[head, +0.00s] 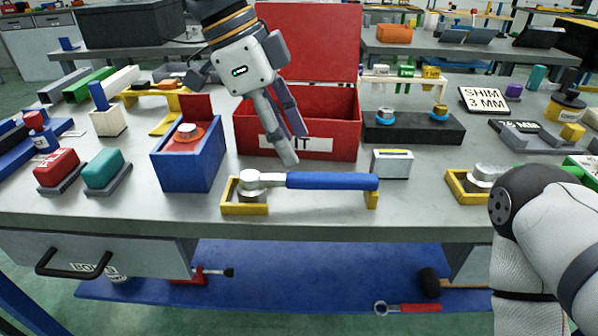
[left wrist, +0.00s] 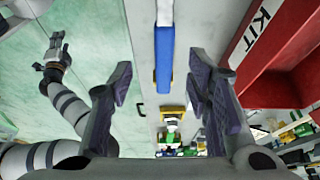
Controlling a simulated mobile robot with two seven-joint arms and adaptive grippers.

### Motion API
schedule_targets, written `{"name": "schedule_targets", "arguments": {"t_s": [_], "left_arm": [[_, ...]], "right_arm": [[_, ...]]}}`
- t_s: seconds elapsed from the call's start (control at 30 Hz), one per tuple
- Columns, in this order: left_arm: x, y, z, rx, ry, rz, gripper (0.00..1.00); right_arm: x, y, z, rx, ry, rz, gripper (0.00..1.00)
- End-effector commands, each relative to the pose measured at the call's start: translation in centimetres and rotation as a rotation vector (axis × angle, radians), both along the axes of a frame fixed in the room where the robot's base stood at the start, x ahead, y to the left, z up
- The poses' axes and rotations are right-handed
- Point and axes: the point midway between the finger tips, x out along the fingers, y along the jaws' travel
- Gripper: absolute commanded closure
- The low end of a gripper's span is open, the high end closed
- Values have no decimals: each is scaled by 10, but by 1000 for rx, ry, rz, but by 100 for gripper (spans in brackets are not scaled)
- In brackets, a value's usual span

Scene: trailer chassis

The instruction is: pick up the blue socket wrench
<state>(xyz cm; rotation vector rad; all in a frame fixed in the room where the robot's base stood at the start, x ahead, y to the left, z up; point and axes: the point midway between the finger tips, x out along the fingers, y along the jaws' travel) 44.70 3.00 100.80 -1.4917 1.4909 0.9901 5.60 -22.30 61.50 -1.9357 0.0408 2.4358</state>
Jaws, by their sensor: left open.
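The blue socket wrench (head: 330,181) lies level across a yellow cradle (head: 245,208) near the front edge of the workbench. Its silver head is at the left and its blue handle points right. My left gripper (head: 296,147) is open and empty, pointing down just above and behind the handle. In the left wrist view, the wrench's blue handle (left wrist: 164,75) shows between the spread fingers of my left gripper (left wrist: 162,95), apart from both. My right gripper (left wrist: 54,52) shows small in the left wrist view, away from the wrench; its jaw opening is unclear.
A red open kit box (head: 335,110) stands behind the wrench. A blue box (head: 187,165) stands to its left, and a small grey block (head: 392,163) is close behind its right end. Another yellow cradle (head: 462,188) with a silver part is farther right.

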Motion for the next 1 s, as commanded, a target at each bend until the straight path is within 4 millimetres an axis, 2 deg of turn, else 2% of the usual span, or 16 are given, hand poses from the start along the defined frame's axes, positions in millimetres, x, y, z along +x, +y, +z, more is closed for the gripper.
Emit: {"name": "schedule_targets", "arguments": {"t_s": [0.03, 0.17, 0.4, 0.5, 0.7, 0.9, 1.0], "left_arm": [[-1, -4, -11, 2, 4, -2, 55], [1, -10, -26, 1, 2, 1, 55], [4, -26, -67, 3, 3, 1, 55], [4, -30, -75, 2, -1, 3, 55], [4, -30, -76, 1, -1, 4, 55], [4, -30, -76, 1, -1, 4, 100], [4, -30, -76, 1, -1, 4, 100]], "right_arm": [[0, 0, 0, 0, -1, 0, 60], [1, 0, 0, 0, -3, 0, 60], [3, 0, 2, 0, -10, 0, 60], [3, 0, 2, 0, -10, 0, 60], [3, 0, 2, 0, -10, 0, 60], [3, 0, 2, 0, -10, 0, 60], [3, 0, 2, 0, -10, 0, 60]]}}
